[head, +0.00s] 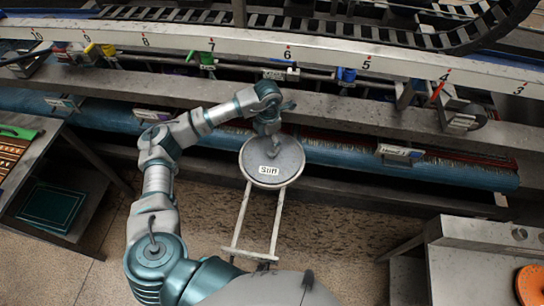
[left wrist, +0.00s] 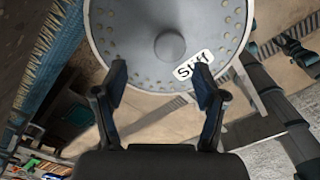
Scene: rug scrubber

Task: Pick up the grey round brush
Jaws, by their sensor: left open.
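The grey round brush (head: 272,153) is a flat disc with a "Stiff" label, at the centre of the head view. A knob rises from its middle. In the left wrist view the brush (left wrist: 130,35) fills the top, with its round knob showing beyond the fingertips. My left gripper (head: 270,136) is over the far part of the brush in the head view. In the left wrist view my left gripper (left wrist: 161,82) is open, its two fingers apart with nothing between them. Whether the fingers touch the disc cannot be told. My right gripper is not in view.
A metal frame with two rails (head: 240,222) extends below the brush. A long blue bristled roller (head: 340,158) and a numbered beam (head: 330,60) run behind. A table (head: 480,235) stands at right and a shelf (head: 40,170) at left. Open floor lies between.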

